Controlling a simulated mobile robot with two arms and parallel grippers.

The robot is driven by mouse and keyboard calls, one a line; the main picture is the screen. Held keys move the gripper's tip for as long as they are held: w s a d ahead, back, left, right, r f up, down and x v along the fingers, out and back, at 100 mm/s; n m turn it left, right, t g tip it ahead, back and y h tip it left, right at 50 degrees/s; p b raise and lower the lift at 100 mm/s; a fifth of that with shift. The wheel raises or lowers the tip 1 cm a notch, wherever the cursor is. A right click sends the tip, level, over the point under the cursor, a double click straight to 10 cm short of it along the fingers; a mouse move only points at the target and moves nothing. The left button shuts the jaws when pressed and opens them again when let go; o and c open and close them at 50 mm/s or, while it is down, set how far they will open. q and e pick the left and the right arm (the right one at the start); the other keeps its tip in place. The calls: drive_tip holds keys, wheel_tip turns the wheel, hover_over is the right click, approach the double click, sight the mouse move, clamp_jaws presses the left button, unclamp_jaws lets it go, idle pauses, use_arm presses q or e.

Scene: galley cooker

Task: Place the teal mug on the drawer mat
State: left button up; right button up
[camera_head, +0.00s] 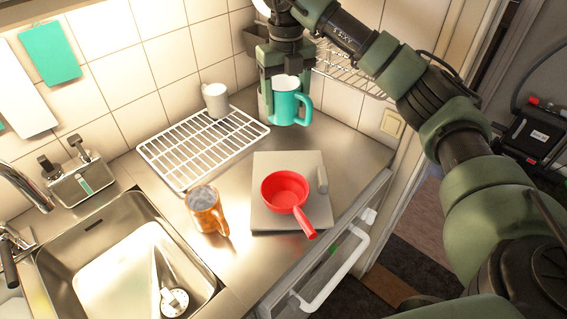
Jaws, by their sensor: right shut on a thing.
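The teal mug (286,106) is upright at the back right of the steel counter, its handle towards the right. My right gripper (283,77) comes down from above and is shut on the mug at its upper part. I cannot tell whether the mug's base touches the counter or hangs just above it. No mat that I can surely call the drawer mat shows. A glass-fronted panel with a white handle (333,280) stands at the counter's front edge, and what lies behind it is mostly hidden. My left gripper is out of view.
A red pan (284,188) sits on a grey square plate (262,214). An orange-brown mug (206,211) stands left of it. A white wire rack (183,176) with a white mug (215,99) near its back lies further left. The sink (75,244) is at lower left.

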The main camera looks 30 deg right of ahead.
wheel_tip(320, 180, down, 16)
drive_tip(key=p, duration=0.2)
drive_tip(key=shift+p, duration=0.4)
drive_tip(key=shift+f, duration=0.3)
drive_tip(key=shift+f, duration=0.1)
drive_tip(key=o, duration=1.6)
drive_tip(key=shift+o, duration=0.2)
